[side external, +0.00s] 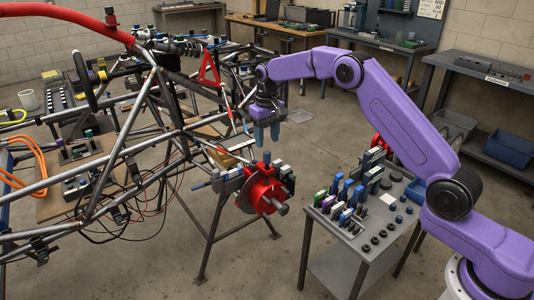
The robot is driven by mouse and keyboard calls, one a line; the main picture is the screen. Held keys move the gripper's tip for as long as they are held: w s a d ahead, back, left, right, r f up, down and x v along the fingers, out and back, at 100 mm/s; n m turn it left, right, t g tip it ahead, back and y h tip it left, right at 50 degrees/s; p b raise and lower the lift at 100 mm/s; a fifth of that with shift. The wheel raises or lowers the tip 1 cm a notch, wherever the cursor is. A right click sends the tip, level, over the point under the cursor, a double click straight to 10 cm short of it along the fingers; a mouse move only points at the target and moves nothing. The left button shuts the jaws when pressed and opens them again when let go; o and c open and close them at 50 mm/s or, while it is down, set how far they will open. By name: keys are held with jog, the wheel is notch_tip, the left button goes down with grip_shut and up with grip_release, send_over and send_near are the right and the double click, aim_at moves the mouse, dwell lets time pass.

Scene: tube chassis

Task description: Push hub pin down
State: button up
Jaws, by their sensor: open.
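A red hub (258,196) sits at the near end of the tube chassis, with a grey shaft (281,208) sticking out toward the lower right. I cannot make out for certain which small part is the hub pin.
The tube chassis (150,118) fills the left, with a red tube, a red triangle and loose cables. A grey cart (340,262) with several coloured parts stands to the right of the hub. Benches line the back walls. Open floor lies in front.

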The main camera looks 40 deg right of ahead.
aim_at(267, 152)
jog(key=shift+f, duration=3.1)
